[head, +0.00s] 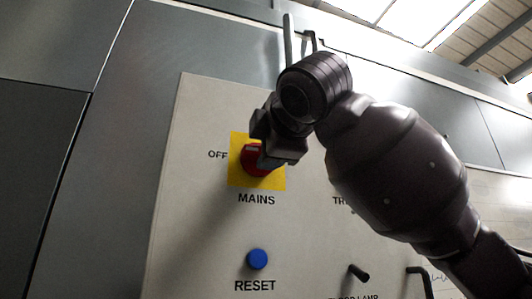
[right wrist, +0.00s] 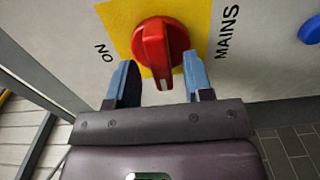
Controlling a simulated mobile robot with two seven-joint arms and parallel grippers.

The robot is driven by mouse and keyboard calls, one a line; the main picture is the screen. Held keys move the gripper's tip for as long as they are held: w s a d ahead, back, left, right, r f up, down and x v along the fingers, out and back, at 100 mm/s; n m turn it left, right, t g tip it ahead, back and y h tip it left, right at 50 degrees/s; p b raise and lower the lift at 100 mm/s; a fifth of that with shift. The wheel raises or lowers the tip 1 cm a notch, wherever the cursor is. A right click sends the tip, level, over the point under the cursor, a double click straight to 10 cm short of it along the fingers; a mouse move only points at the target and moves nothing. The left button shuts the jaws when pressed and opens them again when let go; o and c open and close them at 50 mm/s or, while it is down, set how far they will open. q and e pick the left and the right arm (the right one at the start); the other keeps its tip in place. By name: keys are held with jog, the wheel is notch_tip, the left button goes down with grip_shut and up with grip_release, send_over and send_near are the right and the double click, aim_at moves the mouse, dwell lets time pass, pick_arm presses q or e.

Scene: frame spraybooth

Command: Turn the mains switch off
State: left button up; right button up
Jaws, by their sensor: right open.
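The mains switch is a red rotary knob (head: 252,160) on a yellow square plate (head: 238,178), with OFF printed to its left and MAINS below. In the right wrist view the knob (right wrist: 154,48) has a raised handle, and the white mark at its end points down the picture. Set against the labels, that end lies toward the OFF side. My right gripper (head: 259,148) is at the knob, partly covering it. Its fingers (right wrist: 160,82) are open, one on each side of the handle, with gaps showing. The ON label is hidden in the head view. My left gripper is out of view.
The pale control panel (head: 190,230) also carries a blue RESET button (head: 257,259) below the switch, and a dark lever (head: 358,272) to the lower right. My right arm hides the panel's upper right. The panel left of the switch is clear.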

pick_arm(q)
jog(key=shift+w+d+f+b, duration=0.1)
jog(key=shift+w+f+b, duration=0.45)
jog(key=shift+b, duration=0.55)
pick_arm(e)
jog(key=v, duration=0.9)
jog(key=shift+s, duration=0.1)
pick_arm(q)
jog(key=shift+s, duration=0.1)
